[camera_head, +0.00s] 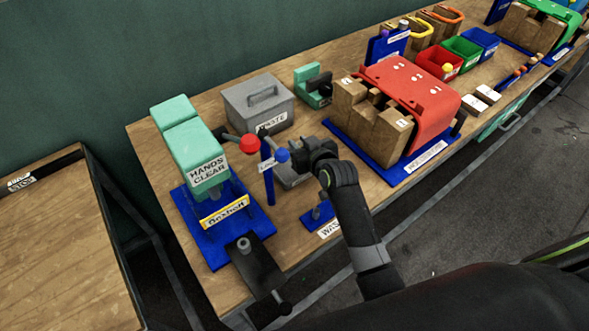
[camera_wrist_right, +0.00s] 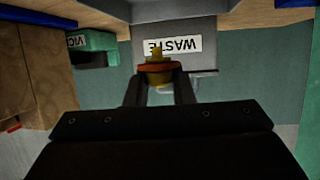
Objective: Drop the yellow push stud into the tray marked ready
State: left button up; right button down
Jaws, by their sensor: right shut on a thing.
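My right gripper (camera_head: 303,153) is over the bench, beside the press with the teal top and in front of the grey waste box. In the right wrist view its two fingers (camera_wrist_right: 160,92) are shut on a yellow stud (camera_wrist_right: 156,76) with an orange-red band. The stud is hidden behind the gripper in the head view. I cannot read a "ready" mark on any tray. Red (camera_head: 439,62), green (camera_head: 463,50) and blue (camera_head: 484,42) open bins stand at the back right, and a yellow piece shows in the red one. My left gripper is not in view.
The grey waste box (camera_head: 258,102) stands close behind the gripper. The teal press (camera_head: 200,157) is to its left, with red (camera_head: 250,144) and blue (camera_head: 282,155) balls near the gripper. A red-covered press (camera_head: 412,95) with wooden blocks stands between the gripper and the bins.

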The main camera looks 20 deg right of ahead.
jog(key=c, duration=1.2)
grip_release()
jog(key=shift+o, duration=0.2)
jog(key=shift+s, duration=0.1)
jog(key=b+v, duration=0.2)
jog(key=v, duration=1.5)
jog(key=shift+s, duration=0.1)
